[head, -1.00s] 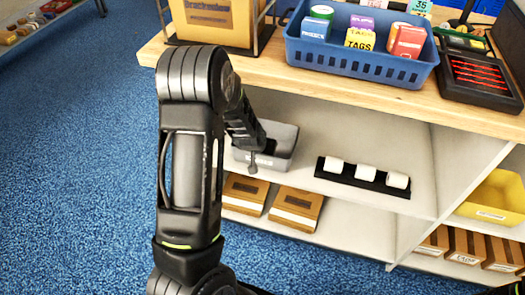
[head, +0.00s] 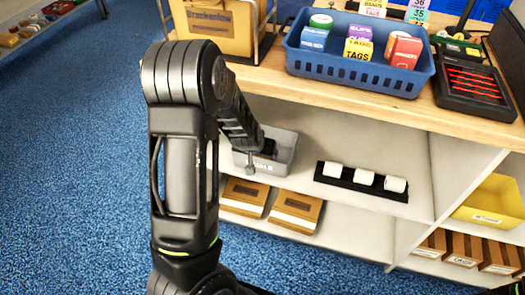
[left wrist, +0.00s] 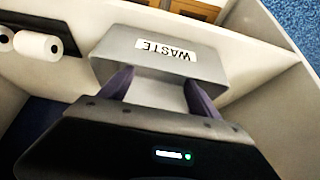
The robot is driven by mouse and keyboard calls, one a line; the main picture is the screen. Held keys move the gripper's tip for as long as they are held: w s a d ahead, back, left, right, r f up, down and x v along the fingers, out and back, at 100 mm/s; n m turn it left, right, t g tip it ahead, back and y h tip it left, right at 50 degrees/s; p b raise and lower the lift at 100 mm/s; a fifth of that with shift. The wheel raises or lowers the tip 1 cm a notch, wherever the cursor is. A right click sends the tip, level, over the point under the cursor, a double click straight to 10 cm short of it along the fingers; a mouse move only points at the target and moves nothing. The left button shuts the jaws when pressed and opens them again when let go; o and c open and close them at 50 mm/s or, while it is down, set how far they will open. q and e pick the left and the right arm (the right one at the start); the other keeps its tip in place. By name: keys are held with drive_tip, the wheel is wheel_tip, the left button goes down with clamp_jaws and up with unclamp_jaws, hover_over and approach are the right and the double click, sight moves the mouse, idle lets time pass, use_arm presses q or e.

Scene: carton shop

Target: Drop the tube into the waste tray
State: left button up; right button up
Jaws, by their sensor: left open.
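The grey waste tray (head: 280,160) stands on the middle shelf under the wooden counter. Its WASTE label faces out, and the tray (left wrist: 205,65) fills the centre of the left wrist view. My left gripper (left wrist: 159,78) is open at the tray, its two dark purple fingers apart with nothing visible between them. In the head view the left arm reaches down from the upper left, and its dark end (head: 262,146) is at the tray, partly covering it. I cannot make out a tube; much of the tray's inside is hidden. My right gripper is not in view.
A black holder with several white rolls (head: 364,177) sits right of the tray. Brown boxes (head: 296,210) lie on the shelf below, and a yellow bin (head: 497,200) is at right. The counter edge (head: 330,96) with a blue basket (head: 350,75) overhangs the shelf.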

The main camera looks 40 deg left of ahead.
use_arm(q)
drive_tip(key=p+v, duration=0.3)
drive_tip(key=v, duration=0.5)
drive_tip(key=shift+d+f, duration=0.1)
drive_tip(key=shift+f, duration=0.05)
idle(0.4)
drive_tip(key=s+d+f+m+g+h, duration=0.15)
drive_tip(key=s+d+f, duration=0.25)
drive_tip(key=d+f, duration=0.4)
drive_tip(key=s+d+f+g+h, duration=0.2)
drive_tip(key=s+d+f, duration=0.3)
drive_tip(key=d, duration=0.4)
drive_tip(key=s+d+f+h, duration=0.1)
drive_tip(key=s+d+f, duration=0.1)
drive_tip(key=s+d, duration=0.3)
drive_tip(key=s+d+f+g+h, duration=0.1)
drive_tip(key=s+d+f, duration=0.2)
drive_tip(key=d, duration=0.7)
drive_tip(key=shift+s+h, duration=0.35)
drive_tip(key=shift+s, duration=0.75)
drive_tip(key=shift+r+m+g+p, duration=0.15)
drive_tip(key=shift+m+g+p, duration=0.1)
drive_tip(key=shift+p, duration=0.05)
